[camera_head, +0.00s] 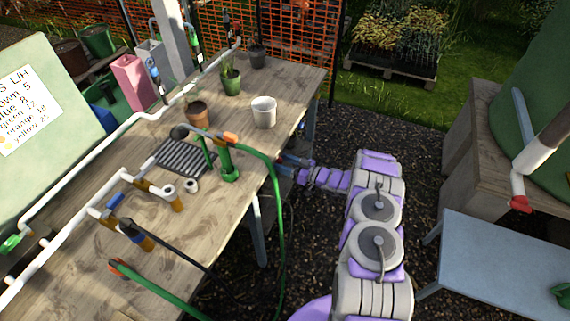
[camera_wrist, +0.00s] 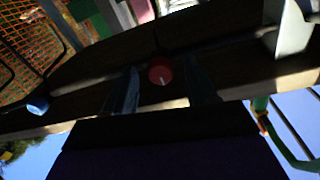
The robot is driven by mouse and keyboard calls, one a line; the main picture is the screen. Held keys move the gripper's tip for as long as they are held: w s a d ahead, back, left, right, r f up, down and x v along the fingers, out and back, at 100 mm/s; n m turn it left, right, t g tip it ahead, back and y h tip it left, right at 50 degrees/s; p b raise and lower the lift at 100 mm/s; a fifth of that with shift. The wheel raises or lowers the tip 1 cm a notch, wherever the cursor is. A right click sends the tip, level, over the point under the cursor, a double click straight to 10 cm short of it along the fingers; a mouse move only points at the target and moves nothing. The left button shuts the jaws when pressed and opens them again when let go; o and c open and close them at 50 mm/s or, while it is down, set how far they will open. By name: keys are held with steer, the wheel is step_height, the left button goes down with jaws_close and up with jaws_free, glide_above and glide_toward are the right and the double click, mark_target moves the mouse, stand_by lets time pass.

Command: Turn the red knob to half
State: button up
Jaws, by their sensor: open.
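The red knob (camera_wrist: 160,74) is round, with a short pale mark running from near its centre towards its lower edge in the wrist view. It sits on a dark pipe or rail along shaded wood. My gripper (camera_wrist: 161,80) is open, one finger on the left and one on the right of the knob, with gaps showing; I cannot tell the remaining depth distance. In the head view my gripper (camera_head: 281,160) reaches the workbench's right edge, and the knob there is hidden.
The wooden workbench (camera_head: 110,238) carries white pipes, pots and a green tap stand (camera_head: 229,165). A green hose (camera_head: 281,240) hangs over its edge near my arm. A blue knob (camera_wrist: 38,105) is at left in the wrist view. A grey table (camera_head: 505,255) stands right.

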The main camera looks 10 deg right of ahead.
steer(key=shift+c, duration=0.2)
steer(key=c, duration=1)
steer(key=shift+m, duration=0.4)
steer(key=shift+w+d+m+g, duration=0.1)
steer(key=shift+m+g, duration=0.15)
steer(key=shift+m, duration=3.85)
steer(key=shift+d+m+g, duration=0.1)
steer(key=shift+m+g, duration=0.15)
steer(key=shift+m, duration=3.85)
